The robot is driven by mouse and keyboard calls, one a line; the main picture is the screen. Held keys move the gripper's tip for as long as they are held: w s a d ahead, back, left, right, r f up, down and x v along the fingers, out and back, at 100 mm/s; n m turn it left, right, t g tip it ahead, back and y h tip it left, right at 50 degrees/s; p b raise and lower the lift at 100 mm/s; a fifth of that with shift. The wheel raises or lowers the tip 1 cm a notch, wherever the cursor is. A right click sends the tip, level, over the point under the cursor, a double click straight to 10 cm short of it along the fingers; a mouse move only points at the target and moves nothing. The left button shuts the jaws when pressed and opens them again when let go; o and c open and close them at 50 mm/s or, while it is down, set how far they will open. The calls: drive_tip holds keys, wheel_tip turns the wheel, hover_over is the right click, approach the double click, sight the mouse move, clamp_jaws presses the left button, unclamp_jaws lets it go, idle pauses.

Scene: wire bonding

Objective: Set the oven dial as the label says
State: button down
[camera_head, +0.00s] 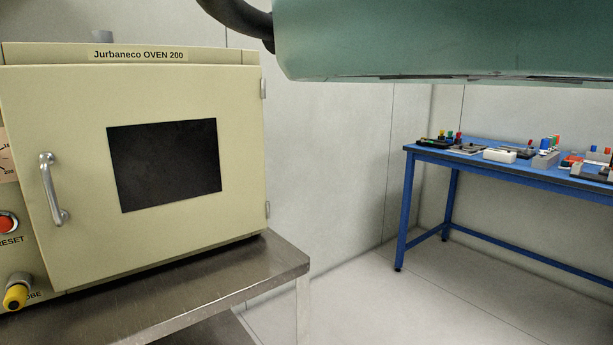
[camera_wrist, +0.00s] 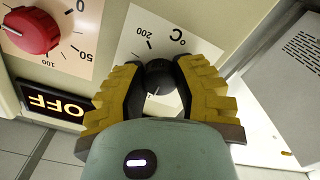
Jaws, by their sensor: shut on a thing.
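A small pale mark shows on the knob; the exact setting cannot be read. My gripper (camera_wrist: 157,82) has its yellow and black fingers shut on this dial, one on each side, hiding part of the scale. In the head view, the cream oven (camera_head: 80,170) has a nameplate (camera_head: 138,55) reading "Jurbaneco OVEN 200". The edge of a dial scale (camera_head: 6,160) shows at far left. No label giving a setting is readable.
A red knob (camera_wrist: 33,31) and an OFF display (camera_wrist: 55,104) are beside the dial. The oven has a door handle (camera_head: 54,190), a red RESET button (camera_head: 7,222) and a yellow plug (camera_head: 15,297). A blue bench (camera_head: 480,158) holds several small parts. Floor between is clear.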

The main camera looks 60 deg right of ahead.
drive_tip(key=m+b, duration=0.3)
drive_tip(key=shift+f+m, duration=0.25)
drive_tip(key=shift+m, duration=0.05)
drive_tip(key=shift+r+m+b, duration=0.1)
drive_tip(key=shift+m+b, duration=1.3)
drive_tip(key=shift+m, duration=0.4)
drive_tip(key=c, duration=0.6)
unclamp_jaws()
drive_tip(key=shift+r, duration=0.1)
drive_tip(key=shift+c, duration=0.2)
drive_tip(key=v, duration=1.2)
